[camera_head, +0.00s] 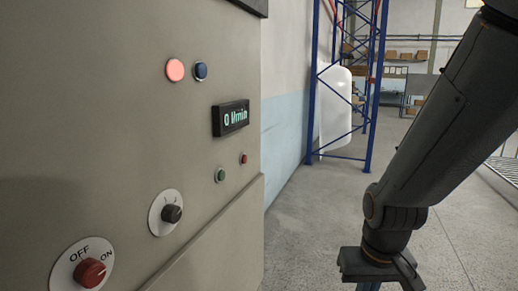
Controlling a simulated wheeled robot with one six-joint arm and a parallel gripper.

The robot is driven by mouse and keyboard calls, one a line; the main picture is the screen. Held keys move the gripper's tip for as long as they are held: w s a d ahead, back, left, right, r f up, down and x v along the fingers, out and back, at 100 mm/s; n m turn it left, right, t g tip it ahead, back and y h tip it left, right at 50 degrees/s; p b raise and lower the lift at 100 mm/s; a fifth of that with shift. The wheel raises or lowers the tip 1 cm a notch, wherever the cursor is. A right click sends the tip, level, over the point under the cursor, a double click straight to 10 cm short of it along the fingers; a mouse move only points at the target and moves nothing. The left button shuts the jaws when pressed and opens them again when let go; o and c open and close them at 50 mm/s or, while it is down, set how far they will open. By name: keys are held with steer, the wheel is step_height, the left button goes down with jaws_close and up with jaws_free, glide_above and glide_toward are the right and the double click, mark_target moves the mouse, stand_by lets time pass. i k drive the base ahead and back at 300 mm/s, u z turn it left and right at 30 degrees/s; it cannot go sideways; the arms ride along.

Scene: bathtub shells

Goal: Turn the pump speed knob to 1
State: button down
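A small dark knob (172,213) sits on a round white dial plate (156,222) low on the grey panel. The plate has small marks near its top that are too small to read, and I cannot tell the knob's exact setting. A display (231,117) above it reads "0 l/min". My gripper (376,284) hangs at the bottom, right of the panel and well apart from the knob. Its fingers are cut off by the lower picture edge, so its opening is hidden.
A red OFF/ON knob (90,272) is at lower left. The panel (90,150) also carries a lit red lamp (175,70), a blue button (201,71), and green (220,175) and red (243,158) buttons. Open floor (310,230) lies between panel and arm. A blue rack (313,90) stands behind.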

mark_target(171, 214)
steer(key=u, duration=2.55)
steer(key=k, duration=0.75)
steer(key=z, duration=0.8)
